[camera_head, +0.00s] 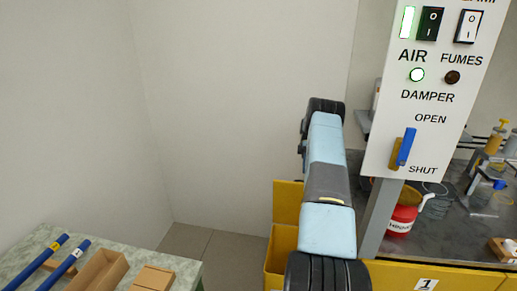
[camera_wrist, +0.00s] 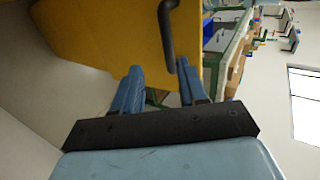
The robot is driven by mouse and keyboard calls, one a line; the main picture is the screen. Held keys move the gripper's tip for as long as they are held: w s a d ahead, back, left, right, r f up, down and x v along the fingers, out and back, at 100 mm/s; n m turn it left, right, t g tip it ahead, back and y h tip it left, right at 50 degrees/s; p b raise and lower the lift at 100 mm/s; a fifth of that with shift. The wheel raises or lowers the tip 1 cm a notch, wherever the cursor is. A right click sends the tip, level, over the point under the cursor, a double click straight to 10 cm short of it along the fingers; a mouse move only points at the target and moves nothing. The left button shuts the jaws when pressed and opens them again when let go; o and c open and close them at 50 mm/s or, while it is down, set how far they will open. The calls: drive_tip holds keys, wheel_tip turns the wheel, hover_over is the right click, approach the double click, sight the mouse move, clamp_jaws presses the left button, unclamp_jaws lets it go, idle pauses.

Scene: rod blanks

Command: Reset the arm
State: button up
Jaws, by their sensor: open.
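My gripper (camera_wrist: 158,92) shows in the wrist view with its two blue fingers apart and nothing between them. A yellow panel (camera_wrist: 110,30) with a dark curved handle (camera_wrist: 167,40) lies beyond the fingers; I cannot tell how far. In the head view my light blue and grey arm stands in the middle, in front of the wall and a yellow cabinet (camera_head: 287,200). The gripper itself cannot be made out there.
A white control panel (camera_head: 432,95) on a grey post stands close right of my arm. Behind it is a dark bench (camera_head: 440,235) with a red container (camera_head: 402,218). At lower left, a table (camera_head: 50,238) holds blue rods (camera_head: 65,266) and cardboard boxes (camera_head: 100,271).

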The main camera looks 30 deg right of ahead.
drive_tip(key=w+a+r+m+t+h, duration=0.1)
drive_tip(key=a+r+h, duration=0.1)
drive_tip(key=a+r, duration=0.5)
drive_tip(key=w+a+r+m+t+h, duration=0.1)
drive_tip(key=a+r, duration=0.3)
drive_tip(key=r, duration=0.7)
drive_tip(key=s+a+r+m+t+h, duration=0.1)
drive_tip(key=s+a+r+t+h, duration=0.15)
drive_tip(key=a+r, duration=0.45)
drive_tip(key=s+a+r+m+t+h, duration=0.1)
drive_tip(key=s+a+r+m, duration=0.1)
drive_tip(key=s+a+r, duration=0.35)
drive_tip(key=s+a+r+m+t, duration=0.2)
drive_tip(key=s+a+r+t, duration=0.2)
drive_tip(key=s+a+r, duration=0.65)
drive_tip(key=s+a+f+m+t, duration=0.1)
drive_tip(key=s+a, duration=0.3)
drive_tip(key=s, duration=0.4)
drive_tip(key=s+a+f+m+t, duration=0.2)
drive_tip(key=s+a+f+t, duration=0.1)
drive_tip(key=s, duration=0.6)
drive_tip(key=shift+s+a+t, duration=0.15)
drive_tip(key=shift+a+t, duration=0.3)
drive_tip(key=shift+a, duration=0.05)
drive_tip(key=shift+h, duration=0.25)
